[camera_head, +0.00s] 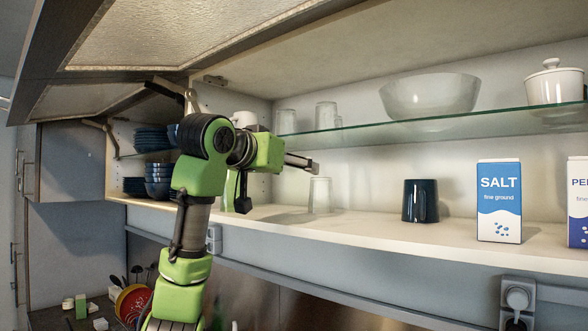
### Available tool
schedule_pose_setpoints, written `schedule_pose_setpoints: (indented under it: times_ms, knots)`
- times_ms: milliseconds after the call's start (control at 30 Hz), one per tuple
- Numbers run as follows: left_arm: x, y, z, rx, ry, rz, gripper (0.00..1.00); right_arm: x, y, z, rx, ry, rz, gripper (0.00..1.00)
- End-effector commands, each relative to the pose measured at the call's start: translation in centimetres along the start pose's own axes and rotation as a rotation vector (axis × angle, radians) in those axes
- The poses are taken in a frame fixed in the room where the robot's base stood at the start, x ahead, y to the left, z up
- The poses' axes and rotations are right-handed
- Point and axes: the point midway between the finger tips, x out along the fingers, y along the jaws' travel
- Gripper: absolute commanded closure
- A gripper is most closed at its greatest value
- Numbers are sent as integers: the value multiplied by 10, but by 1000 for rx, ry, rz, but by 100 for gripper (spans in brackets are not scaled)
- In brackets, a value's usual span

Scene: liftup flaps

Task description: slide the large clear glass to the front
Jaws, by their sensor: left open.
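A clear glass (320,196) stands upright on the lower cabinet board, left of a dark blue mug (420,201). Two more clear glasses, one at the left (286,122) and one beside it (326,115), stand on the glass shelf above. I cannot tell from size alone which is the large one. My left gripper (308,164) is open and appears empty. It points right, just above and left of the lower glass's rim in the picture, under the glass shelf. Contact is not visible. My right gripper is out of view.
The glass shelf (430,121) runs close above my gripper and holds a clear bowl (429,97) and a white lidded pot (555,83). A salt box (499,201) stands right of the mug. Raised flaps (190,35) hang overhead. The board's front strip is clear.

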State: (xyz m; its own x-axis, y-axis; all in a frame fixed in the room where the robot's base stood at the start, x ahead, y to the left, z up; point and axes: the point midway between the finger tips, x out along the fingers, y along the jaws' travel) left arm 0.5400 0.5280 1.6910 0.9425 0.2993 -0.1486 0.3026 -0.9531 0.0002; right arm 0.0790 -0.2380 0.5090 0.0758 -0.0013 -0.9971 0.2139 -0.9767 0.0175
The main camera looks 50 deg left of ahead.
Motion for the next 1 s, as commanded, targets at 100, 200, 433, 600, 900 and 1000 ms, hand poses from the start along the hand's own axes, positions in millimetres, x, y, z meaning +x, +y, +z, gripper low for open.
schedule_pose_setpoints:
  times_ms: [100, 200, 433, 600, 900, 1000]
  knots:
    - [2, 0, 0, 0, -1, 0, 40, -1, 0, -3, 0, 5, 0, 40]
    - [8, 0, 0, 0, -4, 0, 40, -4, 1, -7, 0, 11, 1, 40]
    - [46, 0, -2, 1, -7, -1, 40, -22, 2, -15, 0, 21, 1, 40]
    - [80, 0, -3, 0, -7, 0, 40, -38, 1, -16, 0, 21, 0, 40]
    - [126, 0, -2, -1, -4, 0, 40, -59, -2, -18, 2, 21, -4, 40]
    - [134, 0, -1, 0, -2, 0, 40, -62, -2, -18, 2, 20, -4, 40]
